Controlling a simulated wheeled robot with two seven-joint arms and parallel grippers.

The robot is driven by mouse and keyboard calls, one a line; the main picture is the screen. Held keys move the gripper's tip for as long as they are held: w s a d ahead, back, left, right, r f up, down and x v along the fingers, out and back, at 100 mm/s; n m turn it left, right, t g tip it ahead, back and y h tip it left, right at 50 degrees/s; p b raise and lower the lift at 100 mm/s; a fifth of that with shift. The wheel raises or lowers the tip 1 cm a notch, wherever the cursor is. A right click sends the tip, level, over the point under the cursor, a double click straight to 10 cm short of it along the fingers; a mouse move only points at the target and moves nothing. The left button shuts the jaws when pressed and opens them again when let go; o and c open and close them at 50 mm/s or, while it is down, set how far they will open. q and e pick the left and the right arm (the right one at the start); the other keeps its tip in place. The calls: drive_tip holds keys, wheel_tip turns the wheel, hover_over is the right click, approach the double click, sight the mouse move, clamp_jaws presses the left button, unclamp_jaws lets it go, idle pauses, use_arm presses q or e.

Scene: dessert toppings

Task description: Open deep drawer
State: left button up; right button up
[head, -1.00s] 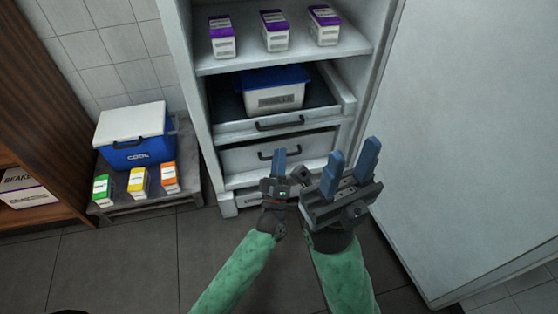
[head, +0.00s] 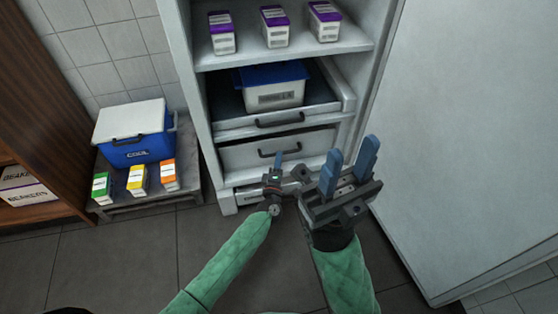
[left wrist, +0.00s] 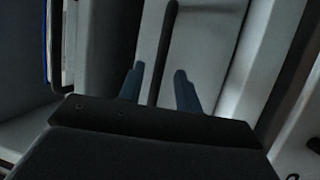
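The deep drawer (head: 245,156) is the tall white front below the pulled-out upper drawer in the head view. It looks shut. Its dark bar handle (head: 267,154) is partly behind my left gripper (head: 279,160). In the left wrist view the handle (left wrist: 163,50) runs between the two blue fingers of my left gripper (left wrist: 158,85), with gaps on both sides. That gripper is open and not closed on the bar. My right gripper (head: 353,146) is open and empty, to the right of the left one and nearer the camera.
The upper drawer (head: 232,130) stands out and holds a white bin with a blue lid (head: 275,92). A low drawer (head: 247,194) lies beneath. Purple-topped cartons (head: 274,28) stand on the shelf. A large white door (head: 465,130) is at the right, a blue cooler (head: 137,148) at the left.

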use_arm(q)
drive_tip(key=shift+w+d+r, duration=0.1)
drive_tip(key=shift+w+r, duration=0.05)
drive_tip(key=shift+w, duration=0.4)
clamp_jaws()
drive_tip(key=shift+s, duration=0.1)
